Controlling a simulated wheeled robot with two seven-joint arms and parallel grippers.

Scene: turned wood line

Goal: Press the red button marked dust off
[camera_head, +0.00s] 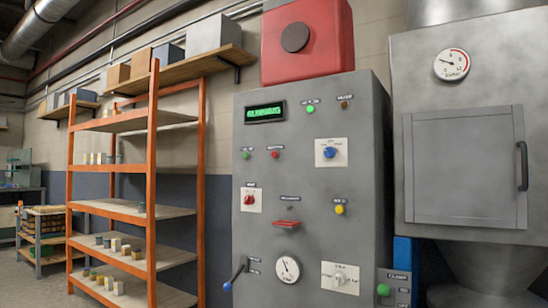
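A grey control panel cabinet (309,180) stands in the middle of the view, facing me at a slight angle. A small round red button (275,154) sits on its upper left part, with a label above it too small to read. A green button (246,155) is just left of it. A red knob (250,200) on a white plate sits lower left, and a red flat handle (286,224) is lower in the middle. I cannot tell from the lettering which control is marked dust off. Neither of my grippers shows in the view.
The panel also has a lit green display (265,112), a blue knob (330,152), a yellow button (340,209), a gauge (287,269) and a lever (235,277) sticking out. An orange shelf rack (152,180) stands left. A grey machine with a door (465,166) stands right.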

